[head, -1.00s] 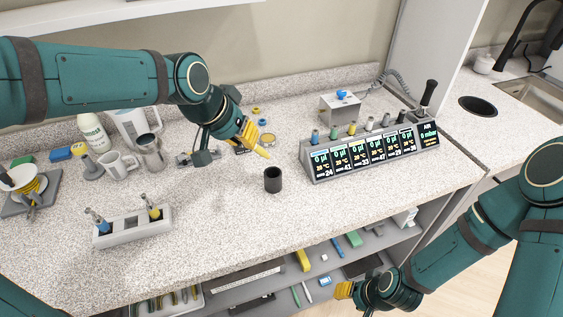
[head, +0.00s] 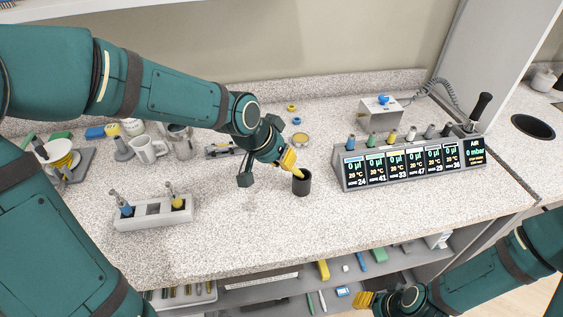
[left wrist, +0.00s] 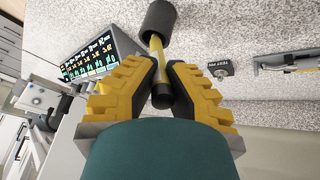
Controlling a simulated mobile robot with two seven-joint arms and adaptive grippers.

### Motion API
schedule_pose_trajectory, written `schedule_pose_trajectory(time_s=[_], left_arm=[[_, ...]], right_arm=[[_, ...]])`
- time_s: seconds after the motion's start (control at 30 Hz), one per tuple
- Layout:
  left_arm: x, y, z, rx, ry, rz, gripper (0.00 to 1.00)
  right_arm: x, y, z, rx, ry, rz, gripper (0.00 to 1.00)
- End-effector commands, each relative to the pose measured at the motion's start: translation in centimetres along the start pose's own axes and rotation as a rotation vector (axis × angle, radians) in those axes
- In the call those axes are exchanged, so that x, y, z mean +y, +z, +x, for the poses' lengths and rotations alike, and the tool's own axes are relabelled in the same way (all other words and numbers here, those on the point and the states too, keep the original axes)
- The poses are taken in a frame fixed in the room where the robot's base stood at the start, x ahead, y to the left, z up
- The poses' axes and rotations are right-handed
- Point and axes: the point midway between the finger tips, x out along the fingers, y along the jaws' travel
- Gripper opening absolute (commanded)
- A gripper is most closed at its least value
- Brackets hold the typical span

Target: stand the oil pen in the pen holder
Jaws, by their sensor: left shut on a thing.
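The oil pen (head: 297,171) is a slim yellow stick, tilted, with a black end that shows in the left wrist view (left wrist: 162,95). My left gripper (head: 288,160) is shut on it, just above and left of the pen holder. The pen holder (head: 302,185) is a small dark cup standing upright on the speckled counter; it also shows in the left wrist view (left wrist: 159,18). The pen's far end is at the cup's mouth; I cannot tell how far inside it is. My right gripper (head: 366,299) is low, in front of the counter; its jaws are unclear.
A row of display units (head: 412,163) stands right of the holder. A grey rack (head: 152,214) with two tools stands left. Mugs (head: 148,150) and a bottle are behind it. The counter in front of the holder is clear. A shelf (head: 330,284) with small items lies below.

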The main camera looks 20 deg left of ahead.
Motion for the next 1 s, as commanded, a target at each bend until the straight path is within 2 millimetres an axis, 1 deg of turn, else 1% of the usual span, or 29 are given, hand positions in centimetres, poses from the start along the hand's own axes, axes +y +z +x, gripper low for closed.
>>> schedule_pose_trajectory(time_s=[0.07,0.3,0.47,0.5,0.53,0.57,0.87,0.97,1.0], left_arm=[[-0.1,0.2,0.3,0.002,0.0,0.0,0.0],[-0.1,0.1,0.3,0.003,-0.001,0.0,0.0],[-0.1,0.4,0.7,0.002,0.0,0.0,0.0],[-0.1,0.3,0.7,0.002,0.0,0.0,0.2],[-0.1,0.3,0.6,0.002,0.0,0.0,0.3],[-0.1,0.3,0.6,0.002,0.0,0.0,0.34],[-0.1,0.3,0.5,0.002,0.0,0.0,0.34],[0.0,0.0,0.1,0.002,0.0,0.0,0.34],[-0.1,0.0,-0.3,0.004,-0.002,-0.001,0.34]], right_arm=[[0.0,0.1,0.1,-0.001,0.0,-0.001,0.47],[0.0,0.1,0.1,-0.002,0.0,-0.001,0.47],[0.2,0.2,0.5,-0.004,0.0,-0.001,0.47],[0.1,0.2,0.4,-0.004,0.0,-0.001,0.47],[0.1,0.2,0.4,-0.004,0.0,-0.001,0.47],[0.1,0.2,0.4,-0.004,0.0,-0.001,0.47],[0.1,0.1,0.3,-0.003,0.0,-0.001,0.47],[0.0,0.0,-0.1,-0.001,0.0,0.0,0.47],[-0.1,0.0,-0.2,0.0,0.0,0.0,0.47]])
